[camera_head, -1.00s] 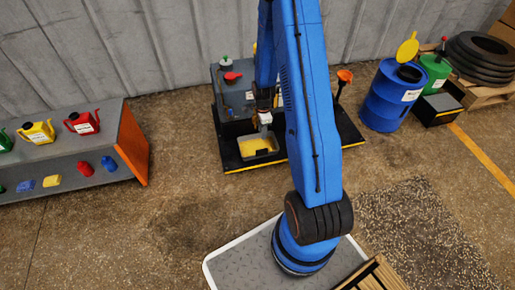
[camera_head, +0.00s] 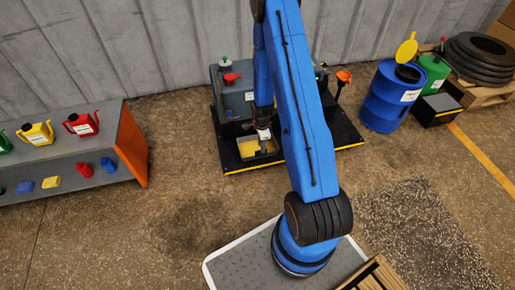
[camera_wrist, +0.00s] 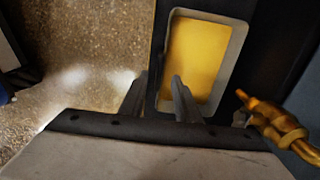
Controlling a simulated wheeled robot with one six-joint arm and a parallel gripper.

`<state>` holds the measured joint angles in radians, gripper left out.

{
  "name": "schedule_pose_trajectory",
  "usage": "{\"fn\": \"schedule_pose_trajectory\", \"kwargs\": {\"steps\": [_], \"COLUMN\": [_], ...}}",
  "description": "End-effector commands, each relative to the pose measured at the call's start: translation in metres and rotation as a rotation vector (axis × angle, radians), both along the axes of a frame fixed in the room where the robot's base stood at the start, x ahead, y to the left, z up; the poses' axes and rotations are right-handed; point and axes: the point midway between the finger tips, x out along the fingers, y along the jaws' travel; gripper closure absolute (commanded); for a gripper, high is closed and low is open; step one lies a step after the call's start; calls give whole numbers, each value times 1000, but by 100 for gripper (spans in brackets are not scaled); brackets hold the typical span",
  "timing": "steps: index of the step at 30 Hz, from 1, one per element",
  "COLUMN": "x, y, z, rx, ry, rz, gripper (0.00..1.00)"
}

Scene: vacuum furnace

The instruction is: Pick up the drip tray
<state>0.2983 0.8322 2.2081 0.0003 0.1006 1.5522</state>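The drip tray is a shallow grey tray with a yellow inside. In the head view its grey rim (camera_head: 260,159) shows at the front of a black platform, partly hidden by my gripper. In the wrist view its pale rim (camera_wrist: 237,50) frames the yellow floor. My gripper (camera_wrist: 158,80) is open and empty, its two fingers apart. In that view one finger lies left of the tray's left wall and the other overlaps the yellow inside. I cannot tell whether they touch the wall. In the head view my gripper (camera_head: 264,146) is right over the tray.
The black platform (camera_head: 236,167) carries a grey unit (camera_head: 235,98) behind the tray. A brass-coloured fitting (camera_wrist: 275,122) is close right of my gripper. A blue drum (camera_head: 388,98) and a shelf (camera_head: 105,140) stand farther off.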

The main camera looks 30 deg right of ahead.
Motion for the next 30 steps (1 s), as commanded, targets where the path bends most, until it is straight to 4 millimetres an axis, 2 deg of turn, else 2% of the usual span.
{"fn": "schedule_pose_trajectory", "kwargs": {"steps": [12, 20, 21, 24, 30], "x": [-2, -1, -1, -1, -1], "y": [3, 3, 3, 3, 3], "z": [-45, -47, -47, -47, -47], "rx": [1, 0, 0, 0, 0], "ry": [3, 0, 1, 1, 1], "rz": [-1, 0, 0, 0, 0], "gripper": [70, 70, 80, 100, 100]}}
